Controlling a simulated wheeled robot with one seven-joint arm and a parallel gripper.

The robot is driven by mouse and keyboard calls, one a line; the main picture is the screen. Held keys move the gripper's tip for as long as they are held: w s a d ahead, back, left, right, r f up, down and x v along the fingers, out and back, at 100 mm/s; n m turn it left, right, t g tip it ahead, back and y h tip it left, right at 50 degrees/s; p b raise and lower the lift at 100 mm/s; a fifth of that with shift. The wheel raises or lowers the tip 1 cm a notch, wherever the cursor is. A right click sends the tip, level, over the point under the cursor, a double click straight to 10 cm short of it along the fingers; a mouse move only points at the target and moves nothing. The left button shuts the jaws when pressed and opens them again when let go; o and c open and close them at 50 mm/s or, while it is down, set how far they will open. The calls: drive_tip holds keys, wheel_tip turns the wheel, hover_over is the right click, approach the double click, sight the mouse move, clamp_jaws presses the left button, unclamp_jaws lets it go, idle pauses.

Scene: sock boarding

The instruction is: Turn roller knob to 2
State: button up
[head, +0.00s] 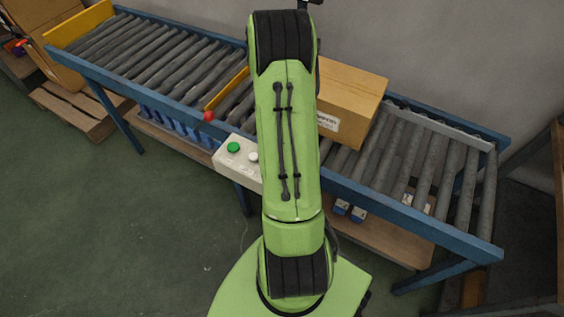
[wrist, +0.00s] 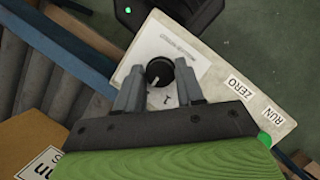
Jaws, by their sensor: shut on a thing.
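The roller knob (wrist: 160,72) is a round black dial with a light pointer line, set on a pale control box (wrist: 222,88) in the wrist view. The pointer line runs toward the lower left in the picture. A printed "1" shows below the knob, between the fingers; I cannot make out a "2". My gripper (wrist: 160,74) has one grey finger on each side of the knob and is shut on it. In the head view the control box (head: 224,165) shows beside my arm, while the knob and my gripper are hidden behind my arm.
The box carries "ZERO" and "RUN" labels and a green button (head: 233,147). A blue-framed roller conveyor (head: 420,165) runs behind it. A cardboard carton (head: 350,98) sits on the rollers. A red-tipped yellow bar (head: 226,91) stands close to the box.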

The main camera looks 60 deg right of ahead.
idle(0.3)
drive_tip(key=o, duration=1)
drive_tip(key=shift+r, duration=0.1)
drive_tip(key=p+v, duration=0.5)
drive_tip(key=v, duration=1)
drive_tip(key=shift+r, duration=0.25)
